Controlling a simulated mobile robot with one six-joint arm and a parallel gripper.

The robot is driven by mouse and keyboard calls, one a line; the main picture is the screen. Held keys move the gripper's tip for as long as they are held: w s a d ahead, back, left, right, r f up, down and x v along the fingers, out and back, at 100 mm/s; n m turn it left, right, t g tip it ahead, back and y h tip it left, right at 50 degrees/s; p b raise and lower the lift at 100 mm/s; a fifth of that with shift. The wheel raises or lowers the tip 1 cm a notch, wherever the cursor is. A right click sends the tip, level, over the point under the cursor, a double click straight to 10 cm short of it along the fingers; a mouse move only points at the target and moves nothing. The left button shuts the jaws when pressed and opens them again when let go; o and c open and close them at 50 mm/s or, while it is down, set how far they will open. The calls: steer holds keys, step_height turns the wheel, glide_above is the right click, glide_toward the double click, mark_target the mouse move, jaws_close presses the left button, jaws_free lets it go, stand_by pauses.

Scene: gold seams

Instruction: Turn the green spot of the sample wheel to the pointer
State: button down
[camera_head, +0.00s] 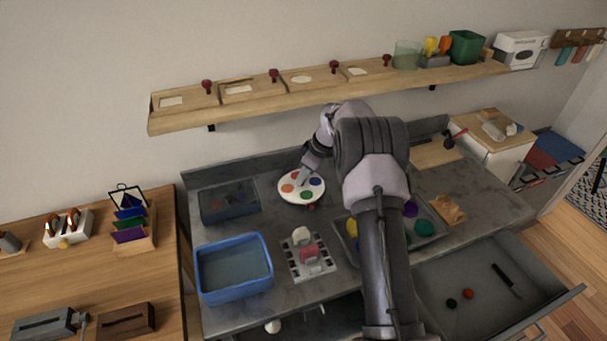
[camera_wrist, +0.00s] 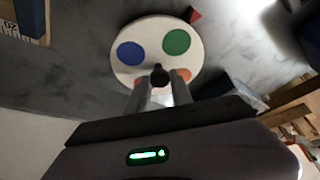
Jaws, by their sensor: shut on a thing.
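The sample wheel (camera_wrist: 153,28) is a white disc with coloured spots; it also lies at the back of the grey bench in the head view (camera_head: 284,197). A dark knob (camera_wrist: 159,75) stands at its middle. My gripper (camera_wrist: 157,90) is shut on this knob, one finger on each side. The green spot (camera_wrist: 177,42) is the spot nearest the red pointer (camera_wrist: 194,14), just outside the rim. It looks close to the line from knob to pointer; I cannot tell if exactly on it. The blue spot (camera_wrist: 131,54) is left of it. Orange spots are partly hidden behind my fingers.
A dark tray (camera_head: 228,203) and a blue bin (camera_head: 234,268) stand left of the wheel. A white rack (camera_head: 309,258) is in front of it. A grey tray with coloured pieces lies right, partly behind my arm. A drawer (camera_head: 480,290) is open at front right.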

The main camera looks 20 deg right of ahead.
stand_by(0.3)
steer(key=c, duration=1.1)
jaws_free()
steer(key=shift+c, duration=0.2)
